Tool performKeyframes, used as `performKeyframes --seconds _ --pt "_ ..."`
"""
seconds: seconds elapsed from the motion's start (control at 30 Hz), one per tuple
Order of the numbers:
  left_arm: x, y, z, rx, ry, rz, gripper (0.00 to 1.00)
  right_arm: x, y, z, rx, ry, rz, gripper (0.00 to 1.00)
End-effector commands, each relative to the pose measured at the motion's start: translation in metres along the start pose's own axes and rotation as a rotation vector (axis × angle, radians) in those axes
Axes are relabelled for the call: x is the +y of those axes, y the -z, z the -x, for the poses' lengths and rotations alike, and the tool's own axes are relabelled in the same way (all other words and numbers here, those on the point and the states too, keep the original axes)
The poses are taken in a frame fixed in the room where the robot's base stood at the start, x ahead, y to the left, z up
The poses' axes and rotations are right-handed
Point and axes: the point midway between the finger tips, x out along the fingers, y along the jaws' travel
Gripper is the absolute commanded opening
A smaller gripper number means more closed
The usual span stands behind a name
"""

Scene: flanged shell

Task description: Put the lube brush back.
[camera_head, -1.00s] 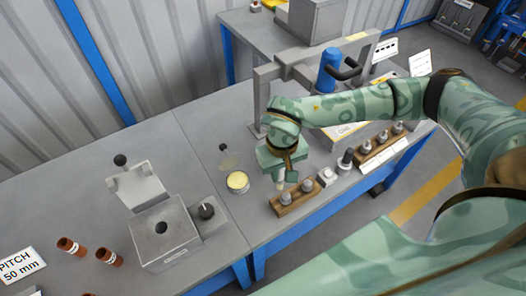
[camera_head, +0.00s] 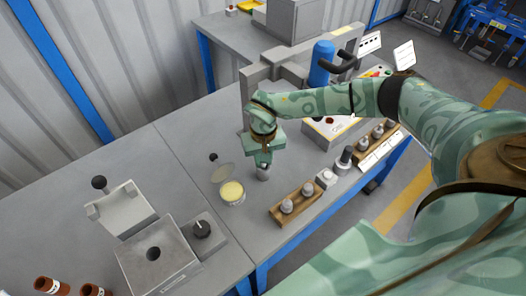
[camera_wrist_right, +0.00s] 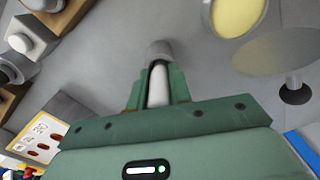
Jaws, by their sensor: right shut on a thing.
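My right gripper (camera_head: 262,163) is low over the bench and shut on the lube brush. In the wrist view the brush shows as a pale, rounded handle (camera_wrist_right: 157,84) between the fingers. A small grey cup (camera_head: 263,173) is directly below the gripper; in the wrist view the cup (camera_wrist_right: 160,50) lines up with the brush's far end. I cannot tell whether the brush end is inside it or just over it. The open tin of yellow grease (camera_head: 232,192) stands left of the cup. It also shows in the wrist view (camera_wrist_right: 236,14). My left gripper is not in view.
The tin's raised lid (camera_head: 222,173) is beside it. A wooden rack with grey parts (camera_head: 296,203) is in front, to the right. A grey frame with a blue cylinder (camera_head: 321,62) stands behind. A grey block with a hole (camera_head: 158,262) is at lower left.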

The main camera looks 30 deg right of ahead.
Motion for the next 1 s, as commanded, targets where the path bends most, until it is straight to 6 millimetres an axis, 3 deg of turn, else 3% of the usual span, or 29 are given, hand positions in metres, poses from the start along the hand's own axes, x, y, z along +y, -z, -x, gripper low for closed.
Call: performKeyframes --seconds 0.23,0.27,0.33,0.67,0.77,1.0 --pt "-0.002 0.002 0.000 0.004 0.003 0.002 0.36 0.000 0.000 -0.001 0.001 0.000 0.000 0.00" --pt "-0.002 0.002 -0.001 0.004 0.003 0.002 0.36 0.000 0.000 -0.001 0.001 0.000 0.000 0.23" --pt "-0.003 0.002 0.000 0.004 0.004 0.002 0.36 0.000 0.000 -0.001 0.001 0.000 0.000 0.42" --pt "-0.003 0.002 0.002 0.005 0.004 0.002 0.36 0.000 0.000 0.003 0.002 0.000 0.000 0.42" --pt "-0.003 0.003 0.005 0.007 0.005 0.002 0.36 0.000 0.001 0.017 0.004 0.001 -0.001 0.42" --pt "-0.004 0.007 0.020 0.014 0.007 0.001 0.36 0.000 0.001 0.074 0.006 0.002 0.000 0.42"
